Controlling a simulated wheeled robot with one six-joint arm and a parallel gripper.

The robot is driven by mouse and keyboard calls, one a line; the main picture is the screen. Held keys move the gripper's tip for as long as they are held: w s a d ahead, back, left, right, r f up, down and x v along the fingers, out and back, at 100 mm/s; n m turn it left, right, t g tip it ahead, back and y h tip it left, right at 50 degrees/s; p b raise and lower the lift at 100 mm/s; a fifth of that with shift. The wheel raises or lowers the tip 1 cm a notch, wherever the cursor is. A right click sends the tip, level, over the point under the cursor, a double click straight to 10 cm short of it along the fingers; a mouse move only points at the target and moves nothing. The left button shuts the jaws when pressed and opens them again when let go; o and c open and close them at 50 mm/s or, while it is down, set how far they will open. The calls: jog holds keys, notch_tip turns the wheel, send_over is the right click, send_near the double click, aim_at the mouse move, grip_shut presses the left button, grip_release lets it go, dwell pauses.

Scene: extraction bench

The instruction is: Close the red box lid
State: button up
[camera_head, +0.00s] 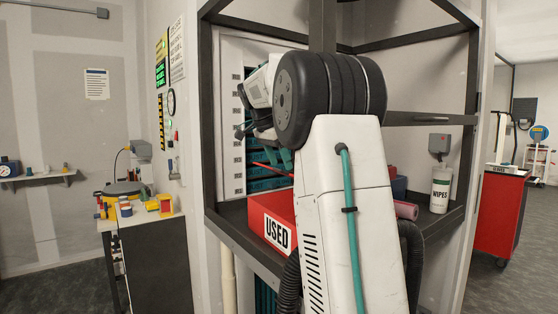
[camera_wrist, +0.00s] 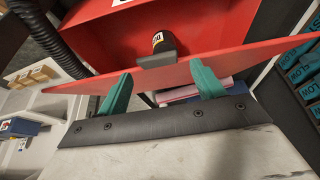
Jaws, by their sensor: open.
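The red box (camera_head: 272,222) with a "USED" label sits on the dark bench shelf, partly hidden behind my arm. In the wrist view its red interior (camera_wrist: 225,25) shows, so the box is open. The red lid (camera_wrist: 255,60) crosses the wrist view as a thin, tilted panel, with a grey block (camera_wrist: 155,61) at its edge. A thin red edge, probably the lid (camera_head: 272,169), shows above the box in the head view. My gripper (camera_wrist: 160,78) is open, its two teal fingers apart and close to the lid; I cannot tell whether they touch it.
A dark cylinder with a label (camera_wrist: 163,41) shows at the box opening. A white wipes tub (camera_head: 441,190) and a pink roll (camera_head: 405,210) are on the shelf to the right. Dark frame posts (camera_head: 209,110) bound the bench. Teal boxes (camera_wrist: 304,70) are at the right.

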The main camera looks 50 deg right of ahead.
grip_shut()
dwell(1.1)
dwell(0.3)
grip_release()
jog(key=s+v, duration=0.1)
jog(key=v, duration=0.6)
jog(key=shift+w+r, duration=0.4)
jog(key=shift+w, duration=0.15)
jog(key=shift+a, duration=0.1)
jog(key=shift+c, duration=0.4)
